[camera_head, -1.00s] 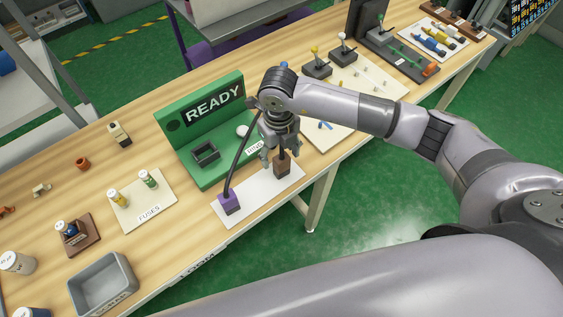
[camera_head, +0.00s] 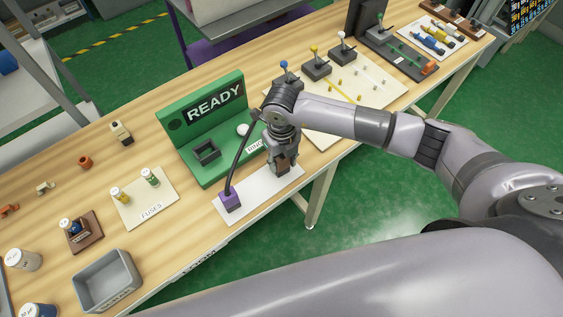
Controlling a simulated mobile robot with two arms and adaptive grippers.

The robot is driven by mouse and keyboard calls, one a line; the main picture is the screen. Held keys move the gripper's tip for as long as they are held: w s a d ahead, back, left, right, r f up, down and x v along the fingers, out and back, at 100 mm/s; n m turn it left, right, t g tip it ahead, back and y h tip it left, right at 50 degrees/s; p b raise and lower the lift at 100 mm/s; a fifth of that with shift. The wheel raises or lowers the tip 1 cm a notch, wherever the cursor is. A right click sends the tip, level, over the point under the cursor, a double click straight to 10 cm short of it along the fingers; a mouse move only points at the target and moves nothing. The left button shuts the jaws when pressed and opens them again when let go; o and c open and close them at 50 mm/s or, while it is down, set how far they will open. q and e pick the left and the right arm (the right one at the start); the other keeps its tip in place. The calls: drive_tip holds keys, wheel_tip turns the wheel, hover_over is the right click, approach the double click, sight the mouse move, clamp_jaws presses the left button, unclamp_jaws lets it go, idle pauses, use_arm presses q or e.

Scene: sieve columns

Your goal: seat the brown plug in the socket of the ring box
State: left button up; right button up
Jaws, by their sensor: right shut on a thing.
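The brown plug (camera_head: 282,168) is at the right end of a white mat, between the fingers of my right gripper (camera_head: 283,163). The gripper points down and is shut on the plug, hiding part of it. I cannot tell whether the plug still touches the mat. The green ring box (camera_head: 180,157) stands behind and to the left, with a READY panel. Its dark, square-rimmed socket (camera_head: 206,153) is open at the top and looks empty. My left gripper is not in view.
A purple plug (camera_head: 230,201) with a black cable stands on the left part of the white mat (camera_head: 255,194). The cable arches up close beside my gripper. A fuse board (camera_head: 153,208) lies left, a grey bin (camera_head: 108,283) front left, lever switches (camera_head: 316,66) behind.

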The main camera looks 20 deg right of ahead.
drive_tip(key=c, duration=0.5)
drive_tip(key=shift+r, duration=0.1)
